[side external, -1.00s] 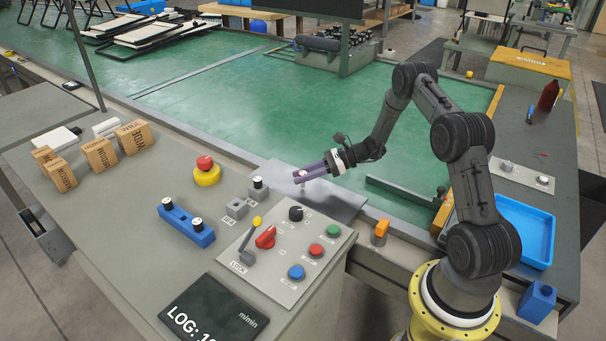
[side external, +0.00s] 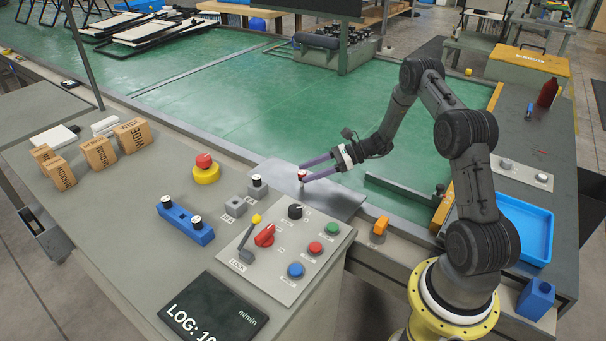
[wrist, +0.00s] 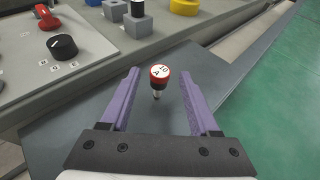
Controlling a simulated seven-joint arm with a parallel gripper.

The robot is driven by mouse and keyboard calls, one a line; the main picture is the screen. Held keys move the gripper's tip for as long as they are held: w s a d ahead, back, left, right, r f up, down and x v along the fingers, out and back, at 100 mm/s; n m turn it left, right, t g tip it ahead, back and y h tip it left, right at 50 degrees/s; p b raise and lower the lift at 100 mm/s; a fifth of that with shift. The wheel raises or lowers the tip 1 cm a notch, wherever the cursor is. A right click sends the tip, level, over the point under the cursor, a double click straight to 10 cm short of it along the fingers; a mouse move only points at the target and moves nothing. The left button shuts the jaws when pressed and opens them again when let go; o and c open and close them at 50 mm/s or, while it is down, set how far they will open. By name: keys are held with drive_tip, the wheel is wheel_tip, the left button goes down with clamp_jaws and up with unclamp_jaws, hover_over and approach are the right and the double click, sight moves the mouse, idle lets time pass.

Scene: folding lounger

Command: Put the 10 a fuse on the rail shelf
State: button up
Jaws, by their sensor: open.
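In the wrist view a gap shows between the fuse and each finger of my gripper (wrist: 160,73).
The control panel (side external: 290,262) with knobs and a lever is left of the shelf. Two grey sockets (side external: 236,207), one holding a black fuse, a blue fuse holder (side external: 186,222) and a red-yellow stop button (side external: 206,170) stand on the console. The green belt (side external: 250,95) lies beyond.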

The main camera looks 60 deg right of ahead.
drive_tip(key=v, duration=1.1)
drive_tip(key=w+a+r+n+g, duration=0.2)
drive_tip(key=w+a+r+n, duration=0.3)
drive_tip(key=a+r, duration=0.55)
drive_tip(key=s+a+r+n+g, duration=0.2)
drive_tip(key=s+a+r+n, duration=0.15)
drive_tip(key=a+r, duration=0.3)
drive_tip(key=s+a+r+n+g, duration=0.2)
drive_tip(key=a+r+n, duration=0.25)
drive_tip(key=a, duration=0.35)
drive_tip(key=s+a+r+n+h, duration=0.2)
drive_tip(key=s+a+n+h, duration=0.15)
drive_tip(key=s, duration=0.45)
drive_tip(key=s+a+r+n+h, duration=0.15)
drive_tip(key=s+a+n, duration=0.25)
drive_tip(key=s, duration=0.4)
drive_tip(key=s+d+f+n+t+h, duration=0.1)
drive_tip(key=s+d+f+n+h, duration=0.3)
drive_tip(key=s+d+n, duration=0.2)
drive_tip(key=shift+d+f+t+h, duration=0.2)
drive_tip(key=shift+f+t+h, duration=0.05)
drive_tip(key=shift+t+h, duration=0.15)
